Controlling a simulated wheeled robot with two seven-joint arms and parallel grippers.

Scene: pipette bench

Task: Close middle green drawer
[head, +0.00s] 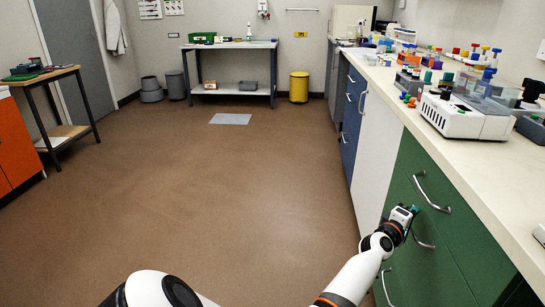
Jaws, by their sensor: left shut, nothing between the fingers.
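The green drawer cabinet (448,245) stands at the right under the bench top, with several curved metal handles. The middle green drawer has its handle (422,240) just below and right of my left gripper (413,211). My left gripper is shut and empty, with its fingertips against or very close to the green drawer fronts, between the top handle (432,196) and the middle one. The gripper hides part of the fronts, and I cannot tell whether the middle drawer stands slightly out. My right gripper is not in view.
The bench top (480,175) above carries a white instrument (463,117) and several coloured lab items. A white panel (374,155) and blue drawers (352,115) continue farther along. A yellow bin (299,88) stands at the back. The brown floor at left is open.

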